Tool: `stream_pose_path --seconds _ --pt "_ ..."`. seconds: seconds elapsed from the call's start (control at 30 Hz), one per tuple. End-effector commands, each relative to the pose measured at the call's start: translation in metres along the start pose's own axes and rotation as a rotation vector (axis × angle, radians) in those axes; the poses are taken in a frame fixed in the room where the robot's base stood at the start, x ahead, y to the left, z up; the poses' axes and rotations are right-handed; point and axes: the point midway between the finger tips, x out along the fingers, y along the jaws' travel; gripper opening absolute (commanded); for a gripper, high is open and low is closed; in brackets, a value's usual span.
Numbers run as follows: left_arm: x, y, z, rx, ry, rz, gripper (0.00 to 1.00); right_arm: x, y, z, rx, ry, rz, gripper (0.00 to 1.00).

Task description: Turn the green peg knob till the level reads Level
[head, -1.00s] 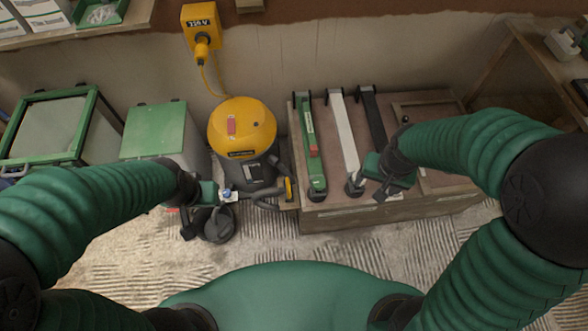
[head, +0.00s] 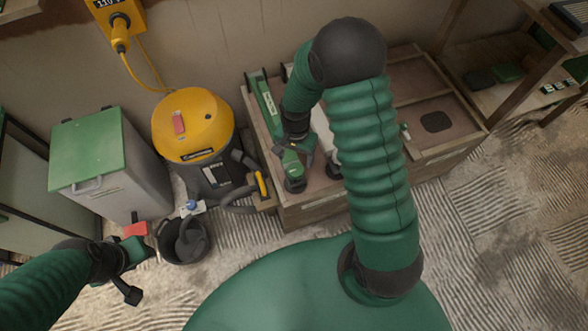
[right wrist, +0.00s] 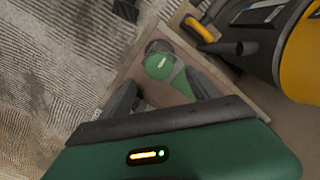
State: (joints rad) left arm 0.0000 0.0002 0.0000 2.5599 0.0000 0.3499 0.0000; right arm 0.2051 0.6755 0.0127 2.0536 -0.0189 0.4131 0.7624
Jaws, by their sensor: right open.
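A long green bar (head: 264,104) lies on a wooden bench, with a round green knob (head: 291,165) in a dark collar at its near end. I take this as the peg knob; it also shows in the right wrist view (right wrist: 160,65). My right gripper (head: 296,150) is open just above the knob, its fingers (right wrist: 165,98) spread on either side of the bar's near end, apart from the knob as far as I can tell. My left gripper (head: 138,268) hangs over the floor at the left; its jaws are unclear. No level reading is legible.
A yellow and black vacuum (head: 195,125) stands left of the bench (head: 330,208), with a dark bucket (head: 185,240) in front. A green-lidded bin (head: 88,150) is further left. A white bar (head: 322,128) is partly hidden by my right arm. Shelves (head: 510,80) stand at right.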

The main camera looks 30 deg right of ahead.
Motion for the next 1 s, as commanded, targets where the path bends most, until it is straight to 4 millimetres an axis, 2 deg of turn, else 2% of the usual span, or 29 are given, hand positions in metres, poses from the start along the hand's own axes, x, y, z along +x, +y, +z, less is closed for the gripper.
stream_pose_path --seconds 0.03,0.1,0.23,0.37,0.63,1.0 --pt "0.01 0.0 0.002 0.0 0.0 0.0 0.36 0.019 0.001 0.001 -0.001 -0.002 0.001 0.71" --pt "0.016 0.0 0.004 0.0 0.0 0.0 0.36 0.035 0.001 0.001 -0.002 -0.001 0.001 0.71" --pt "0.024 0.0 0.006 0.0 0.0 0.0 0.36 0.057 0.0 0.001 -0.001 -0.001 0.0 0.71" --pt "0.026 0.0 0.006 0.0 0.0 0.0 0.36 0.066 0.0 0.0 -0.001 0.0 -0.001 0.71" --pt "0.025 0.0 0.006 0.0 0.0 0.0 0.36 0.066 0.0 0.0 -0.002 0.001 -0.001 0.71" --pt "0.025 0.0 0.006 0.0 0.0 0.0 0.36 0.066 0.0 0.0 -0.002 0.001 -0.001 0.22"
